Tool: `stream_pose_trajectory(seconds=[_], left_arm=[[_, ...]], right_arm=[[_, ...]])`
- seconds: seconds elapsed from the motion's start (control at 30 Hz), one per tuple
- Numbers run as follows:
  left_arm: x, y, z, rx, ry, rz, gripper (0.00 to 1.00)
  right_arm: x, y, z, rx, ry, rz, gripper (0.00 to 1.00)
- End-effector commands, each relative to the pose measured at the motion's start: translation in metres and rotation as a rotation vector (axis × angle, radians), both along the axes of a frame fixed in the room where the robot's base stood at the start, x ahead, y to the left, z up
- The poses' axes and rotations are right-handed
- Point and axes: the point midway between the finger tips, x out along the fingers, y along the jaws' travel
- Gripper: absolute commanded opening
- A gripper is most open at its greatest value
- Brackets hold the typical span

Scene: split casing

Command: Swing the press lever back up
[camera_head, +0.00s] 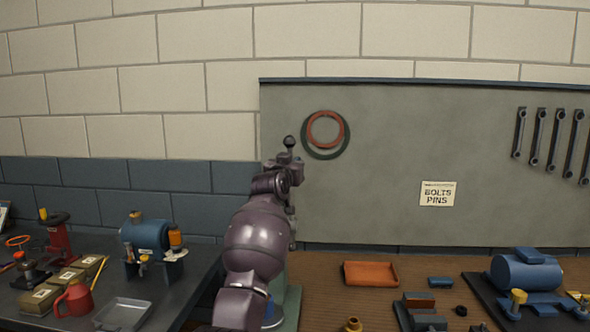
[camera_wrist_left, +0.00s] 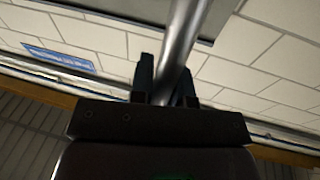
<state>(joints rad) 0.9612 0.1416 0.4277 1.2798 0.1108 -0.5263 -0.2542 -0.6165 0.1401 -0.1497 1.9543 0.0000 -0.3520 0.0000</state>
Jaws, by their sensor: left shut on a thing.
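The press lever shows in the head view as a dark ball knob (camera_head: 289,142) on a short stub above my left gripper (camera_head: 290,162). In the left wrist view the lever's grey metal rod (camera_wrist_left: 181,38) passes between the two fingers of the left gripper (camera_wrist_left: 166,82), which is shut on it. The lever points roughly upward in the head view, with its lower part hidden. The press body (camera_head: 279,275) is mostly hidden behind my left arm; part of its grey-green base (camera_head: 289,307) shows. My right gripper is in neither view.
On the wooden bench right of the press are an orange tray (camera_head: 371,273), dark blocks (camera_head: 420,309) and a blue motor casing (camera_head: 525,273). A dark table (camera_head: 190,285) at left holds a red can (camera_head: 75,299) and a grey tray (camera_head: 122,314). A grey pegboard (camera_head: 385,140) stands behind.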

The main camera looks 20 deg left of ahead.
Motion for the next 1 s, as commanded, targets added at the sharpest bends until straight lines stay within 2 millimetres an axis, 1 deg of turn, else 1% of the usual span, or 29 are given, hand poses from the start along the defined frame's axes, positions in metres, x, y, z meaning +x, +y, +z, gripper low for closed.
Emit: stream_pose_trajectory(seconds=[0.03,0.07,0.2,0.4,0.63,1.0], left_arm=[[0.006,0.002,0.006,-0.007,0.021,0.000,0.00],[0.009,0.003,0.006,-0.011,0.036,0.001,0.00],[0.022,0.007,0.005,-0.032,0.109,0.000,0.00],[0.035,0.011,0.003,-0.052,0.177,0.000,0.00],[0.041,0.013,0.001,-0.064,0.215,0.001,0.00],[0.042,0.013,0.000,-0.065,0.221,0.001,0.00]], right_arm=[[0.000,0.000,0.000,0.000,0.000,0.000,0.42],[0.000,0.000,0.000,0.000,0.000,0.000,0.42],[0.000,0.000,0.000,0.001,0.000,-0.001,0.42],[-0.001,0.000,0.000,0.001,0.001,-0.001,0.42],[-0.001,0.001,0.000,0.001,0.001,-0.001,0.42],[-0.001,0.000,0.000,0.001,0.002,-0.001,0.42]])
